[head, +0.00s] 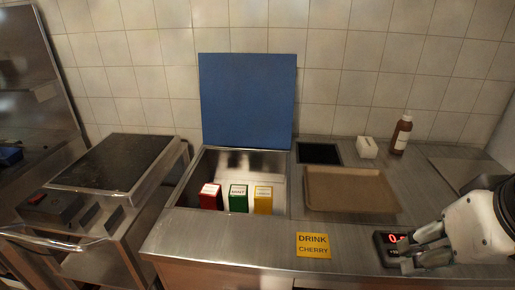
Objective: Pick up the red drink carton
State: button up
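The red drink carton (210,196) stands upright inside an open metal-lined bin (184,185) sunk in the counter. It is the leftmost of three cartons. A green carton (238,198) stands right of it and a yellow carton (263,199) is right of the green one. My gripper (412,252) is at the far right of the head view, well away from the cartons. Its fingers look spread and hold nothing that I can see. The fingers partly cover a small device with red digits (388,240).
The bin's blue lid (248,100) stands raised against the tiled wall. A brown tray (350,189), white box (367,147) and brown bottle (401,134) are right. A dark-topped grill (115,162) is left.

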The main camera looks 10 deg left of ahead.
aim_at(210, 195)
jog(key=i+j+z, duration=0.15)
jog(key=j, duration=0.6)
jog(key=j+z, duration=0.1)
jog(key=j, duration=0.65)
jog(key=i+j+z, duration=0.15)
jog(key=j, duration=0.6)
